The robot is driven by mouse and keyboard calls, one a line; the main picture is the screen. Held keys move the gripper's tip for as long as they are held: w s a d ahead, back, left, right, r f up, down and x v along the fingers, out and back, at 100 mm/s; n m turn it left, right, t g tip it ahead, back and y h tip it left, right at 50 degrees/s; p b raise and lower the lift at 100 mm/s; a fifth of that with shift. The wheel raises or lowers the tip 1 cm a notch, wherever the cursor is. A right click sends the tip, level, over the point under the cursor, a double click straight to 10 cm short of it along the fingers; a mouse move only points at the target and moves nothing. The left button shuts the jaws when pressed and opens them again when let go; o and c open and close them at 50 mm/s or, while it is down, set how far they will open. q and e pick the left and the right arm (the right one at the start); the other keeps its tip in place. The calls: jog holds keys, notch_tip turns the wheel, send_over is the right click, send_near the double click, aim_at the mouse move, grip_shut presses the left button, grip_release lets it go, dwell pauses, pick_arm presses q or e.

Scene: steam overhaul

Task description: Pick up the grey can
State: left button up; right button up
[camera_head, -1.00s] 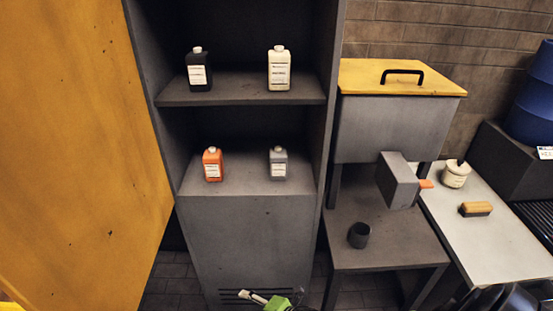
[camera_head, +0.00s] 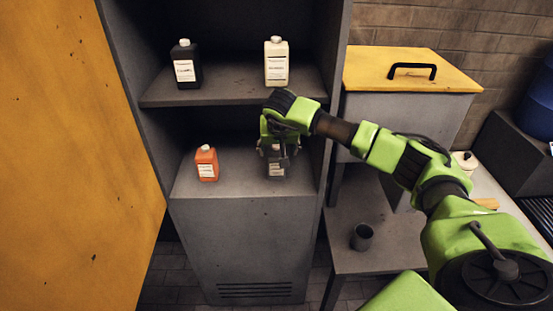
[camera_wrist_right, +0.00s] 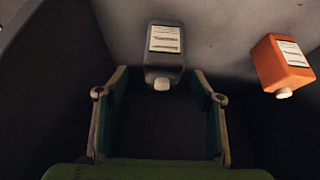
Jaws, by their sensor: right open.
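The grey can (camera_head: 277,171) stands on the lower shelf of the cabinet, at the right side. My right gripper (camera_head: 276,158) is at it from above and hides much of it in the head view. In the right wrist view, the grey can (camera_wrist_right: 165,58) has a white label and a white cap. There my open right gripper (camera_wrist_right: 160,92) has one finger on each side near the can's cap end, with gaps visible. I cannot tell whether any finger touches it. My left gripper is not in view.
An orange can (camera_head: 206,164) stands left on the same shelf; it also shows in the right wrist view (camera_wrist_right: 281,65). A black can (camera_head: 185,65) and a cream can (camera_head: 276,62) stand on the upper shelf (camera_head: 232,91). A dark cup (camera_head: 361,237) sits on the table to the right.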

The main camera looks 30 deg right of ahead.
aim_at(276, 155)
jog(key=p+x, duration=0.1)
jog(key=x, duration=0.1)
jog(key=p+x, duration=0.1)
jog(key=x, duration=0.1)
jog(key=p+x, duration=0.1)
jog(key=x, duration=0.1)
jog(key=shift+w+a+f, duration=0.1)
jog(key=shift+a+f, duration=0.2)
jog(key=shift+f, duration=0.1)
jog(key=shift+w+d+f, duration=0.2)
jog(key=shift+w+f, duration=0.1)
jog(key=shift+f, duration=0.2)
jog(key=shift+s+r, duration=0.1)
jog(key=c, duration=1.5)
jog(key=shift+c, duration=0.3)
